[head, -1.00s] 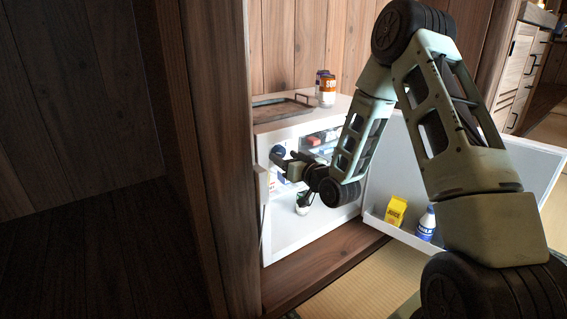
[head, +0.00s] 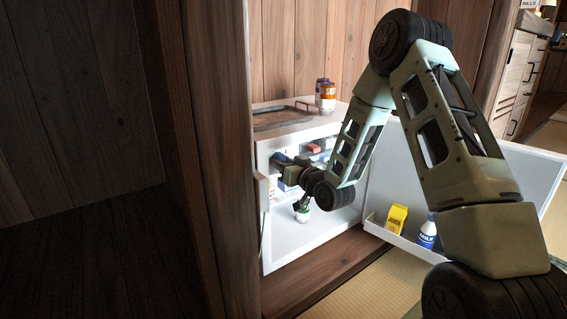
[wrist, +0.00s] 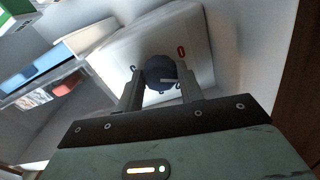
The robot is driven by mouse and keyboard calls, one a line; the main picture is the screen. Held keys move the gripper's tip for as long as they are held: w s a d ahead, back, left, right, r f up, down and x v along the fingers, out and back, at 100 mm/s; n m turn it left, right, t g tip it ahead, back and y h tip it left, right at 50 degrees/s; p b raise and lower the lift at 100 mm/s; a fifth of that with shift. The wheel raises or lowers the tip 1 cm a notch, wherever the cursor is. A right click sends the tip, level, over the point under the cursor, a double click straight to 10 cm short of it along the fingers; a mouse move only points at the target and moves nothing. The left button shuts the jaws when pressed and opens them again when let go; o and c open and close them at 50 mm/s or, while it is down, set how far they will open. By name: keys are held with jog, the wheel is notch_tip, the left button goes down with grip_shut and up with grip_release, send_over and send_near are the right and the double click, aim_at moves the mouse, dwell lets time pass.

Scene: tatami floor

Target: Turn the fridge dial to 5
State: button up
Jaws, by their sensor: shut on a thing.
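The white fridge (head: 330,232) stands open in the head view. My gripper (head: 277,160) reaches into its upper left inside; my arm hides part of the interior, and the dial cannot be made out there. In the wrist view, the dial (wrist: 160,68) is a round dark blue knob on a pale panel (wrist: 120,53). My gripper (wrist: 160,86) has one finger on each side of the dial and is shut on it. A light line shows on the knob's lower right. A red mark is at its upper right and a small dark mark at its left. I cannot read the numbers.
The open fridge door (head: 520,180) spreads to the right, holding a yellow juice carton (head: 396,218) and a milk bottle (head: 427,233). A tray (head: 280,118) and cans (head: 327,97) sit on top. A wooden post (head: 215,180) stands close on the left.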

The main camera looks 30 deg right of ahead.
jog(key=m+p, duration=0.4)
jog(key=shift+r, duration=0.2)
jog(key=m+p, duration=0.4)
jog(key=shift+m+p, duration=0.3)
jog(key=m+p, duration=0.4)
jog(key=shift+a+m, duration=0.1)
jog(key=shift+m, duration=0.2)
jog(key=m+p, duration=0.3)
jog(key=m, duration=0.1)
jog(key=shift+m, duration=0.3)
jog(key=shift+f+m+b, duration=0.1)
jog(key=shift+m+b, duration=0.2)
jog(key=shift+m, duration=8.6)
